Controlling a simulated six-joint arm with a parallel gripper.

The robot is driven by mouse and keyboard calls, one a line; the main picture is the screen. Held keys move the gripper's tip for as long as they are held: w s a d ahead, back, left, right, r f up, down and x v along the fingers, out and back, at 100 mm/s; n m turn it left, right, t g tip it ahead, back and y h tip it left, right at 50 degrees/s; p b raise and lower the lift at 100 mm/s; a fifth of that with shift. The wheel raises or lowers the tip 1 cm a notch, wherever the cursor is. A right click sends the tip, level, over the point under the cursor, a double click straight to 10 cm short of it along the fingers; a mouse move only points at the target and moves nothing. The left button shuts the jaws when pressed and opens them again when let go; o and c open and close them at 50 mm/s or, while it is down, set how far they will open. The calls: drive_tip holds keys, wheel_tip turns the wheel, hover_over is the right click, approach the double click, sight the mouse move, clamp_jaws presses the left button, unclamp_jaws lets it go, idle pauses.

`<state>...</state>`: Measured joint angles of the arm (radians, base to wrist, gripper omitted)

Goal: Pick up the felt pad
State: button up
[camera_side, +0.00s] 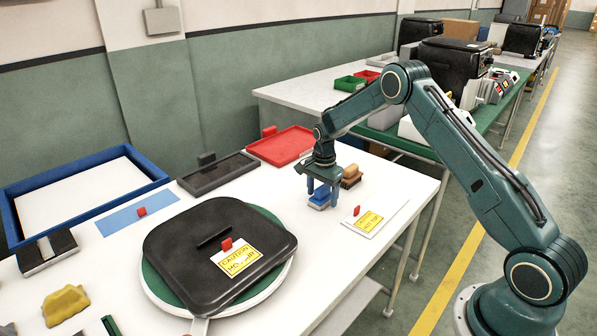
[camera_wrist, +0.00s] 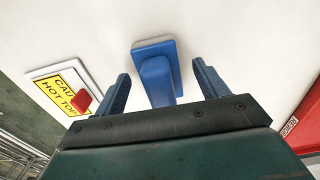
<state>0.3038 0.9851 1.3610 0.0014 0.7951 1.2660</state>
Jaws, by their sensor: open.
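The felt pad appears to be the blue block with a raised handle, which lies on the white table under my gripper in the side view (camera_side: 320,199). In the wrist view the blue pad (camera_wrist: 155,50) sits between and just beyond my two fingers, with a gap on each side. My gripper (camera_side: 323,190) points down over it, and its fingers stand apart in the wrist view (camera_wrist: 161,72). Nothing is held. In the side view the fingers partly hide the pad.
A brown block (camera_side: 351,175) stands close behind the pad. A caution card (camera_side: 368,222) with a red peg lies to the right. A black lid (camera_side: 190,265) covers a round pan at left. Red (camera_side: 283,147) and black (camera_side: 215,175) trays lie behind. The table's front edge is near.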

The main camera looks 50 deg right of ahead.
sight(323, 187)
drive_tip(key=c, duration=1.1)
drive_tip(key=shift+r, duration=0.1)
wheel_tip(323, 187, up, 20)
drive_tip(key=shift+f, duration=0.1)
idle(0.5)
